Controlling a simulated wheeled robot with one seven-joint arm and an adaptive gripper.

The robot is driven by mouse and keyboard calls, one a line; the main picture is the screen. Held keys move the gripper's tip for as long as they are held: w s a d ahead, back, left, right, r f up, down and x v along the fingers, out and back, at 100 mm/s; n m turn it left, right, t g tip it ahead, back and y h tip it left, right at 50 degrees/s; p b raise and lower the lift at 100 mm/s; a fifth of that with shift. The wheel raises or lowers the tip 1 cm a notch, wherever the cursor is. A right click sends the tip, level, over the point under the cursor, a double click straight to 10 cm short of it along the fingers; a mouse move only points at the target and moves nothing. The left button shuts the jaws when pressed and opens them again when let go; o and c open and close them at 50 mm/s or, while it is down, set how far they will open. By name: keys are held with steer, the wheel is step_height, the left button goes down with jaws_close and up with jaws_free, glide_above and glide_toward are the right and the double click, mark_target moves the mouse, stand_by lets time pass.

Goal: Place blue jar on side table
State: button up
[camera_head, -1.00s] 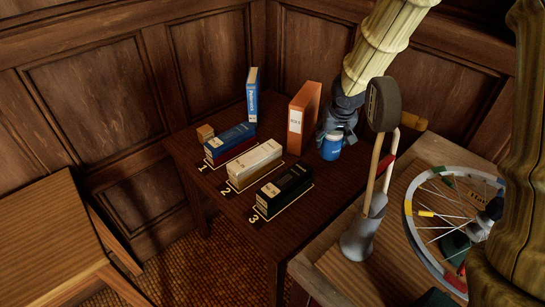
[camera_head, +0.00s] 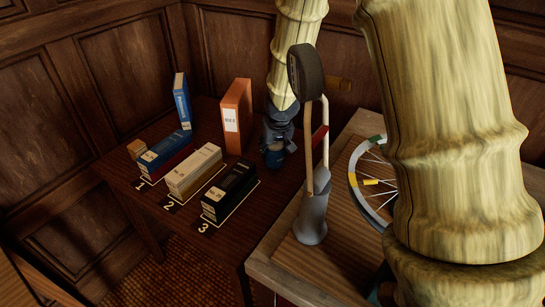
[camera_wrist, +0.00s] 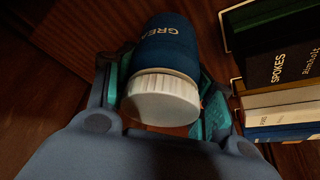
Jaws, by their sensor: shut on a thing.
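The blue jar (camera_wrist: 168,48) has a white ribbed lid (camera_wrist: 163,98) and pale lettering reading "GREA". In the wrist view it is between the teal pads of my gripper (camera_wrist: 166,88), which is shut on it. In the head view the jar (camera_head: 275,159) shows small and dark under my gripper (camera_head: 277,145), at the right part of the dark table (camera_head: 195,226). I cannot tell whether its base touches the tabletop. A lighter wooden table (camera_head: 14,285) shows only as a sliver at the lower left.
A workbench (camera_head: 275,270) at right holds a grey container (camera_head: 311,218) with tools and a spoked wheel (camera_head: 362,183).

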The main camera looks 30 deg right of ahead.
mark_target(274, 154)
steer(key=shift+f+b, duration=0.65)
steer(key=shift+f, duration=1.15)
steer(key=shift+f, duration=0.15)
steer(key=o, duration=1.3)
steer(key=shift+a+r, duration=0.1)
steer(key=shift+r, duration=0.3)
steer(key=p+v, duration=0.3)
steer(key=v, duration=0.8)
steer(key=shift+s+r, duration=0.15)
steer(key=shift+r, duration=0.1)
steer(key=shift+f, duration=0.2)
